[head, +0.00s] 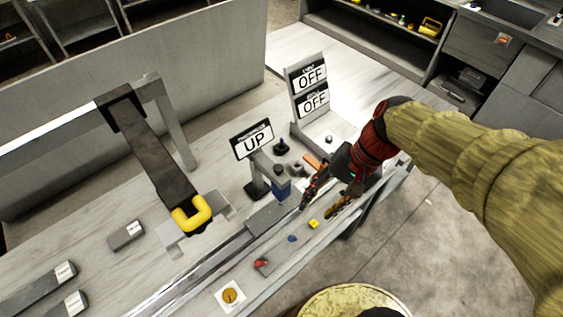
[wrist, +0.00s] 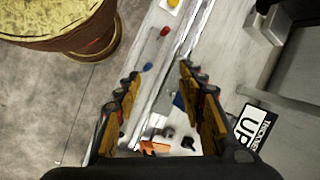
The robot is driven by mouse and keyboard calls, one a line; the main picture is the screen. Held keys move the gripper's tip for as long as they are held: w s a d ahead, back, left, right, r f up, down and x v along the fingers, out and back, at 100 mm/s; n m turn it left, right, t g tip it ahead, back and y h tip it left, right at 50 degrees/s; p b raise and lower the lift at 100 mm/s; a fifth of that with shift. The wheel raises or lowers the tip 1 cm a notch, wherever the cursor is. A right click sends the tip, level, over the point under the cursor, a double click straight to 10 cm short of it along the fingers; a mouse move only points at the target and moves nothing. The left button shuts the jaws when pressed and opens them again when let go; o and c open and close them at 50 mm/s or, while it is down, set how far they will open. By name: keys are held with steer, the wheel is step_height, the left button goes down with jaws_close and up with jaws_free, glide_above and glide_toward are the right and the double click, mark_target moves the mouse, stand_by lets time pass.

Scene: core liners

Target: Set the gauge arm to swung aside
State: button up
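A small grey post with an arm and a blue block (head: 281,188), which looks like the gauge, stands at mid-bench beside a sign (head: 252,140) reading "UP". Its smaller top line is hard to read. The sign also shows in the wrist view (wrist: 254,130), and a bit of blue (wrist: 178,101) shows beside my right finger. My gripper (head: 318,208) is open and empty, pointing down over the front rail, just right of the blue block. In the wrist view my gripper (wrist: 160,75) has its fingers wide apart. Whether it touches anything is unclear.
A large dark hinged arm with a yellow handle (head: 192,213) stands at left. A panel with two "OFF" signs (head: 312,88) stands behind. Red, blue and yellow buttons (head: 313,223) line the front strip. A round yellowish-topped container (wrist: 70,25) is near the bench front.

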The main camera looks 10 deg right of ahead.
steer(key=w+a+f+m+g+y+p, duration=0.2)
steer(key=w+a+f+m+y+p, duration=0.15)
steer(key=w+m+y, duration=0.4)
steer(key=m+t+y+p, duration=0.2)
steer(key=m+t+y, duration=0.35)
steer(key=m, duration=0.25)
glide_toward(278, 167)
steer(key=a, duration=0.2)
steer(key=shift+n+t, duration=0.25)
steer(key=a, duration=0.2)
steer(key=w+a, duration=0.1)
steer(key=a, duration=0.5)
steer(key=shift+w+f, duration=0.25)
steer(key=shift+d, duration=0.1)
jaws_close()
